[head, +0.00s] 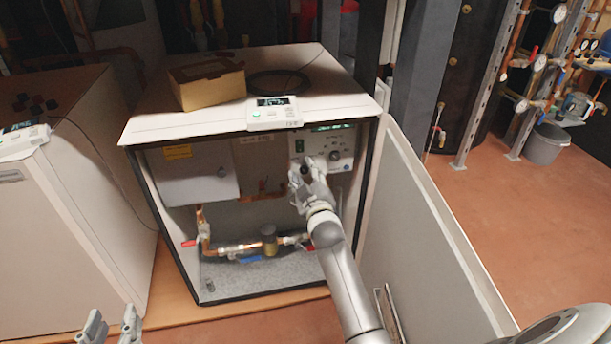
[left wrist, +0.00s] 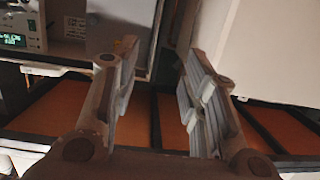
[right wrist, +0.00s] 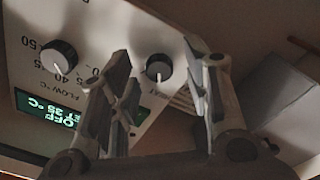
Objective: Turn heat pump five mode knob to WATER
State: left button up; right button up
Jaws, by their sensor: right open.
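The control panel (head: 345,146) sits inside the open heat pump cabinet, with a green-lit display. In the right wrist view the panel appears upside down; its display (right wrist: 48,112) seems to read OFF and 38 °C. A black mode knob (right wrist: 158,68) with a white pointer line shows between the fingertips of my right gripper (right wrist: 160,85), which is open; contact cannot be told. In the head view my right gripper (head: 306,170) is at the panel and largely covers that knob. The flow knob (right wrist: 58,56) is beside it. My left gripper (head: 110,325) is open and empty, low at the left.
The cabinet door (head: 425,240) stands open on the right. A cardboard box (head: 207,84) and a white controller (head: 274,113) are on the cabinet top. Copper pipes with valves (head: 240,247) run below the panel. Another unit (head: 60,200) stands at left.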

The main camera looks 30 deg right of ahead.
jog(key=shift+c, duration=0.4)
grip_shut()
jog(key=m+p, duration=0.2)
jog(key=m, duration=0.1)
jog(key=shift+r, duration=0.15)
jog(key=shift+m+p, duration=0.85)
jog(key=shift+m, duration=0.15)
jog(key=m+p, duration=0.1)
jog(key=m, duration=0.1)
jog(key=shift+m, duration=0.3)
jog(key=m+p, duration=0.2)
jog(key=m, duration=0.1)
jog(key=shift+d, duration=0.1)
pick_arm(q)
jog(key=s+a+f+g+y, duration=0.1)
jog(key=s+a+f+g, duration=0.2)
jog(key=s+f+g, duration=0.3)
jog(key=s+a+f+g+y, duration=0.2)
jog(key=s+f+g, duration=0.4)
jog(key=s, duration=0.3)
jog(key=shift+s+a+f+n, duration=0.3)
jog(key=shift+s+a, duration=0.05)
jog(key=shift+a, duration=0.15)
pick_arm(e)
jog(key=shift+m, duration=0.8)
jog(key=shift+o, duration=0.4)
grip_release()
